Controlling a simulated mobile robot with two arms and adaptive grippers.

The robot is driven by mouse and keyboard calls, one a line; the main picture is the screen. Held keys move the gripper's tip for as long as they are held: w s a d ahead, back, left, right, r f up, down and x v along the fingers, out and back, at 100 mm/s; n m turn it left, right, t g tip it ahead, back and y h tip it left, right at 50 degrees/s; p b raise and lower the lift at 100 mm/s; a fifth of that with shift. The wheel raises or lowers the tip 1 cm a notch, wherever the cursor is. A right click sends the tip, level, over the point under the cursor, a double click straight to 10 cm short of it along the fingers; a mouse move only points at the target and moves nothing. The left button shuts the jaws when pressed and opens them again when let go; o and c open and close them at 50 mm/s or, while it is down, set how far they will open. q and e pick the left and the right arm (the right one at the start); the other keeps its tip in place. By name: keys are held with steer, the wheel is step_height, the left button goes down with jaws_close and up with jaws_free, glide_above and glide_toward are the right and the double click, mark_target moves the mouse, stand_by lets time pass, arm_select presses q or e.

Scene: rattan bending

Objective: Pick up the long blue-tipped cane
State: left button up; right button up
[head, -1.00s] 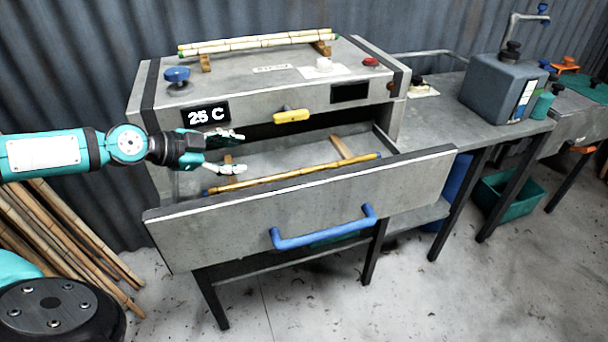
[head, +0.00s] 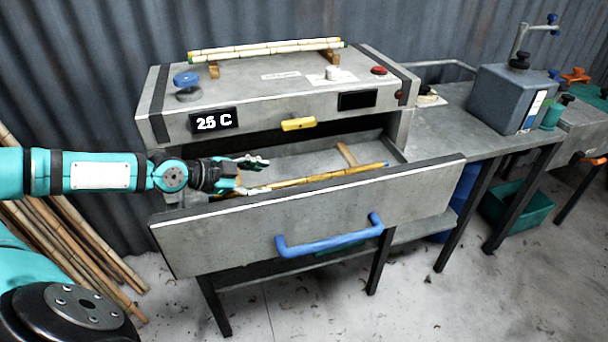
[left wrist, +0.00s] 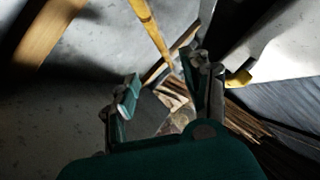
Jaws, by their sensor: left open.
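The long yellow cane (head: 330,175) lies in the open drawer (head: 320,222), just behind its front wall. Its blue tip shows at the right end. In the left wrist view the cane (left wrist: 151,27) runs from the top edge down toward the space between the two open fingers (left wrist: 160,88). I cannot tell whether they touch it. My right gripper is not in view.
The grey heater box (head: 270,95) reads 25 C and has a yellow handle (head: 298,124). Green-tipped canes (head: 265,48) rest on top of it. The drawer has a blue handle (head: 330,240). More canes (head: 85,240) lean at the left. A bench with a grey tank (head: 505,97) stands right.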

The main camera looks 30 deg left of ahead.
mark_target(300, 180)
arm_select(q)
steer(key=b+x, duration=0.2)
steer(key=x, duration=0.1)
steer(key=shift+f, duration=0.25)
steer(key=p+x, duration=0.1)
steer(key=x, duration=0.3)
steer(key=shift+r, duration=0.25)
steer(key=shift+w+d+f, duration=0.15)
steer(key=shift+w+f, duration=0.15)
steer(key=shift+w, duration=0.05)
steer(key=p+x, duration=0.1)
steer(key=x, duration=0.3)
steer(key=shift+w+f+p, duration=0.1)
steer(key=shift+w+p, duration=0.3)
steer(key=shift+w+f, duration=0.15)
steer(key=shift+f, duration=0.05)
steer(key=shift+c, duration=0.5)
jaws_close()
